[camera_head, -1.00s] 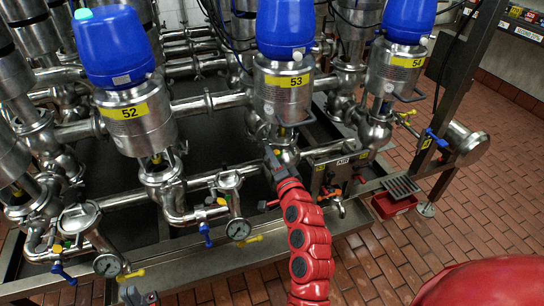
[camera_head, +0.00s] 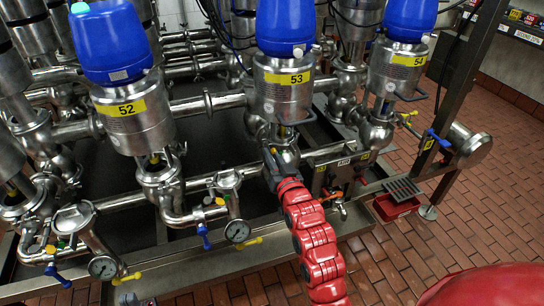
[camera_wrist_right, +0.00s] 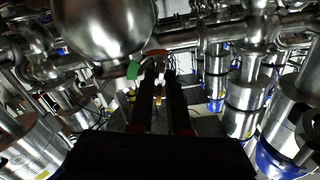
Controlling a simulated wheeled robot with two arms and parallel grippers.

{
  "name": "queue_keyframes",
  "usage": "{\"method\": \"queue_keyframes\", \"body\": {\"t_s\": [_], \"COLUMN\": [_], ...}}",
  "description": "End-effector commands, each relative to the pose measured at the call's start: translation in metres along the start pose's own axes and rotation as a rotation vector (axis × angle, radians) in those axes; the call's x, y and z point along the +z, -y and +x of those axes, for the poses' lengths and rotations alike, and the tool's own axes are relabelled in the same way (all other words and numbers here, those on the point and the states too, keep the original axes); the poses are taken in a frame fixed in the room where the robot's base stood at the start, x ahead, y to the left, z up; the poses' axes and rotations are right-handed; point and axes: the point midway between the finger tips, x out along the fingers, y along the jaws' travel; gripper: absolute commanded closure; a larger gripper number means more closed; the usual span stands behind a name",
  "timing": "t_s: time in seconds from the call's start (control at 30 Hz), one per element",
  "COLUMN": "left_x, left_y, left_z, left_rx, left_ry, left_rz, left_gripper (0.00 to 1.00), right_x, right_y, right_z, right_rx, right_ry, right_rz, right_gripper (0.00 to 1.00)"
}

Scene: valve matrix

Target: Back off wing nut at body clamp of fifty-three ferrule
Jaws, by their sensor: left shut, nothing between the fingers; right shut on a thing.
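Valve 53 (camera_head: 284,95) has a blue cap, a steel body and a yellow number label. Its lower steel body (camera_head: 287,155) sits behind my right gripper (camera_head: 267,152), at the end of the red arm. The right gripper is shut on a small part at this lower body, where the clamp's wing nut would be. The part is mostly hidden by the fingers. In the right wrist view, the two dark fingers (camera_wrist_right: 161,80) reach up under a large steel round body (camera_wrist_right: 110,25). Only a small part of my left gripper (camera_head: 130,299) shows at the bottom edge, shut and empty.
Valves 52 (camera_head: 128,110) and 54 (camera_head: 399,70) stand on either side. A steel box (camera_head: 338,168) with small taps is close to the right of my right gripper. Gauges (camera_head: 237,230) and pipes lie to its left.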

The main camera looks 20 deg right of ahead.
Motion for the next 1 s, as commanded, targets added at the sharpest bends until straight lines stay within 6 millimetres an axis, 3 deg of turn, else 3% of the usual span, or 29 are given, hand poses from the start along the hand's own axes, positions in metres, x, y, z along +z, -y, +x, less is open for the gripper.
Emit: {"method": "queue_keyframes", "body": {"t_s": [0.4, 0.93, 0.97, 1.0], "left_x": [0.0002, 0.0001, 0.0001, 0.0002], "left_y": [-0.0001, -0.0001, -0.0001, -0.0001], "left_z": [-0.0011, -0.0012, -0.0012, -0.0012], "left_rx": [0.0, 0.0, 0.0, 0.0], "left_ry": [0.0, 0.0, 0.0, 0.0], "left_rz": [0.0, 0.0, 0.0, 0.0], "left_gripper": [1.0, 1.0, 1.0, 1.0], "right_x": [0.0032, 0.0033, 0.0032, 0.0031], "right_y": [-0.0003, -0.0005, -0.0005, -0.0004], "right_z": [0.0, 0.0, 0.0, 0.0], "right_rx": [0.0, 0.0, 0.0, 0.0], "right_ry": [0.008, 0.008, 0.007, 0.007], "right_rz": [-0.175, -0.195, -0.194, -0.194], "right_gripper": [1.0, 1.0, 0.81, 0.73]}}
